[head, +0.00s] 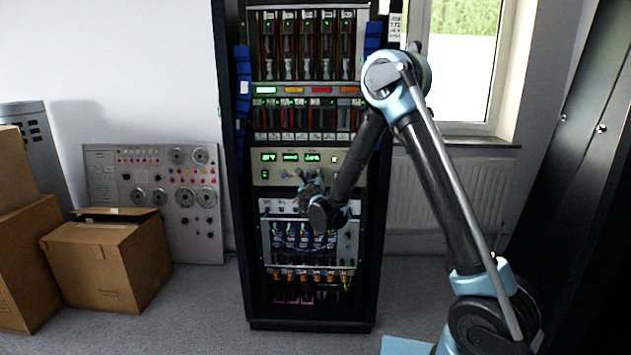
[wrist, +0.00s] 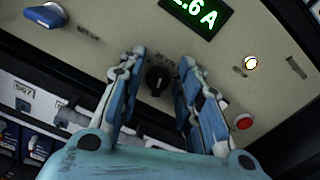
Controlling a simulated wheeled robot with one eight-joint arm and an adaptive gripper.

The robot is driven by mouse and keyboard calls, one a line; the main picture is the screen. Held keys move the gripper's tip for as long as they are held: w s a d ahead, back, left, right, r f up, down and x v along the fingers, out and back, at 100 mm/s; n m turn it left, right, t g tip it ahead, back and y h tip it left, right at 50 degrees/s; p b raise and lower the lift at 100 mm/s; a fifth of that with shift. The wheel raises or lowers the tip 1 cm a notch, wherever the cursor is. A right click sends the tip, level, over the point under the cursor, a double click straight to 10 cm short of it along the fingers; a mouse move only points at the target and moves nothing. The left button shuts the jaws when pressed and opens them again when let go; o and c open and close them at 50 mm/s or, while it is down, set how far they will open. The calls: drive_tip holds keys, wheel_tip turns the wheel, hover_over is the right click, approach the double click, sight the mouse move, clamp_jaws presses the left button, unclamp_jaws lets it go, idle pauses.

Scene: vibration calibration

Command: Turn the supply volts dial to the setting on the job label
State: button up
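A black dial (wrist: 157,79) with a pale pointer mark sits on the beige panel in the wrist view. The lettering by it is partly hidden, so I cannot read its name or setting. My gripper (wrist: 161,62) is open, with one blue-padded finger on each side of the dial; I see gaps between dial and fingers. In the head view my gripper (head: 311,184) is in front of the lower part of the beige panel (head: 335,158) and hides the dial. A white label (head: 396,26) beside the rack top begins with "JOB"; my arm covers part of it.
A green display (wrist: 197,14) ending in "6 A" is above the dial. A lit button (wrist: 251,62), a red button (wrist: 243,122) and a blue-handled knob (wrist: 45,15) are nearby on the panel. Cardboard boxes (head: 108,262) stand left of the rack (head: 310,325).

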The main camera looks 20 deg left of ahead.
clamp_jaws()
drive_tip(key=shift+s, duration=0.1)
drive_tip(key=shift+d, duration=0.1)
drive_tip(key=shift+w+d+m, duration=0.1)
drive_tip(key=shift+w+m, duration=0.1)
drive_tip(key=shift+m, duration=0.9)
drive_tip(key=m, duration=0.5)
drive_tip(key=shift+d, duration=0.3)
drive_tip(key=shift+w+m, duration=0.1)
drive_tip(key=shift+m, duration=0.3)
drive_tip(key=shift+o, duration=1.8)
unclamp_jaws()
